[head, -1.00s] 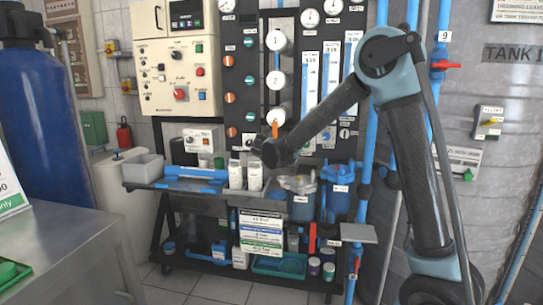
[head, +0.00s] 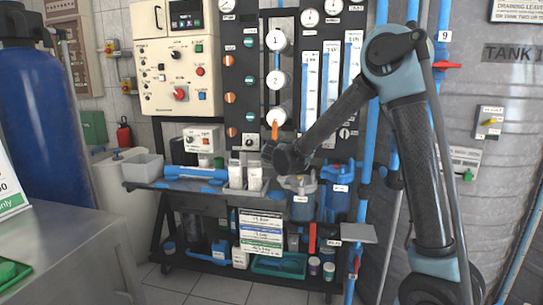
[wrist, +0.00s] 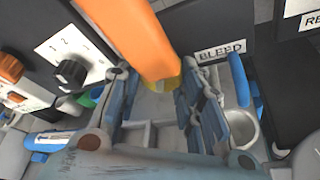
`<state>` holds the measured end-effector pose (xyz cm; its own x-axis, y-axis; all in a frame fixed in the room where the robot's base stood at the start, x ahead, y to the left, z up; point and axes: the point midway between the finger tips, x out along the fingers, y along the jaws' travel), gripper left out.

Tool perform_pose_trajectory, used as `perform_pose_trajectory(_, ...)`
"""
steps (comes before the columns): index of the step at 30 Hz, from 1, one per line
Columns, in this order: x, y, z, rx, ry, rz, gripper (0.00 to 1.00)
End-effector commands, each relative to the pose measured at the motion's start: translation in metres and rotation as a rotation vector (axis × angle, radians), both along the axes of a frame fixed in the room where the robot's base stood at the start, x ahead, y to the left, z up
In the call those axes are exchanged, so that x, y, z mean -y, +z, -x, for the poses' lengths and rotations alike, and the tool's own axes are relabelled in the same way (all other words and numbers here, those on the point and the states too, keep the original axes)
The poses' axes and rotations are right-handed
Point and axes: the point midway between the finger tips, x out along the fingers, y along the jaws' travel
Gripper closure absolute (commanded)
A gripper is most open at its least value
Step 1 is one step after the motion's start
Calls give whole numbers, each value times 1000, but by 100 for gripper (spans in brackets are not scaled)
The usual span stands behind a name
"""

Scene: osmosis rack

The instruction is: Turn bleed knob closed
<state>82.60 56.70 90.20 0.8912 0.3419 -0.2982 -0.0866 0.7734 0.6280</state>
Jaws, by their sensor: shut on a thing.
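In the wrist view the orange lever (wrist: 137,38) comes down from the top, with a yellowish lower end beside the BLEED label (wrist: 221,50). My gripper (wrist: 160,88) has its blue-grey fingers on either side of the lever's lower end and is shut on it. In the head view my arm's dark wrist covers most of the gripper, just below the lever.
A black selector knob (wrist: 70,73) on a white plate sits left of the lever, with another orange knob (wrist: 11,68) farther left. Blue pipes run right of the panel.

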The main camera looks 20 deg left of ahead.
Motion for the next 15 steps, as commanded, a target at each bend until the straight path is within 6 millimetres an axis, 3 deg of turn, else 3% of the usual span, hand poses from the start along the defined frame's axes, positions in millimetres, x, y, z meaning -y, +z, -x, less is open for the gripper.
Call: perform_pose_trajectory(15,3,-2,1,-9,-4,-47,90)
